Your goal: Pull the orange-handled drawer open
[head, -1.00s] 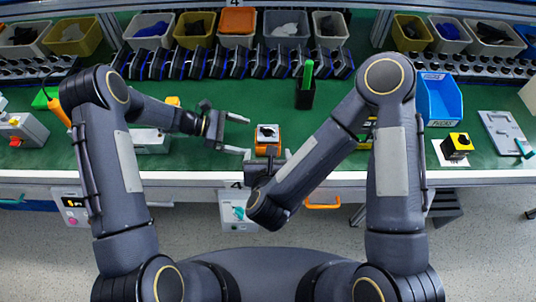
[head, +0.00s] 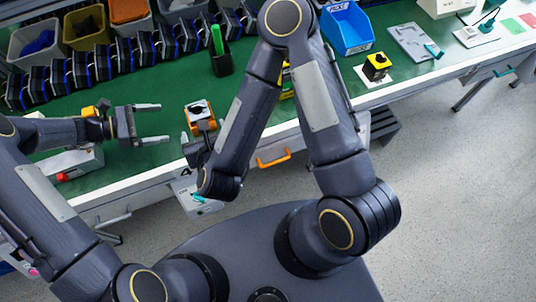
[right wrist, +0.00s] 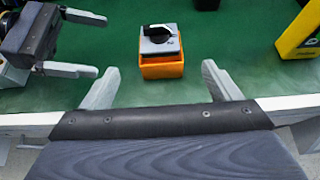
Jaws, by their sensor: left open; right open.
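The orange handle (head: 273,158) is on the drawer front under the table's front edge, right of my right forearm in the head view. The drawer looks shut, flush with the table front. My right gripper (right wrist: 157,72) is open and empty; its two fingers point toward a rotary switch in an orange box (right wrist: 160,66) on the table. In the head view the right gripper (head: 198,144) is partly hidden by its own arm, left of the handle and apart from it. My left gripper (head: 164,123) is open and empty over the green table, left of the switch box.
A black and yellow switch (head: 376,66) and a blue bin (head: 347,27) stand right on the table. A black holder with a green item (head: 218,50) is behind the orange box. A dark step (head: 384,126) is on the floor; the floor right of it is clear.

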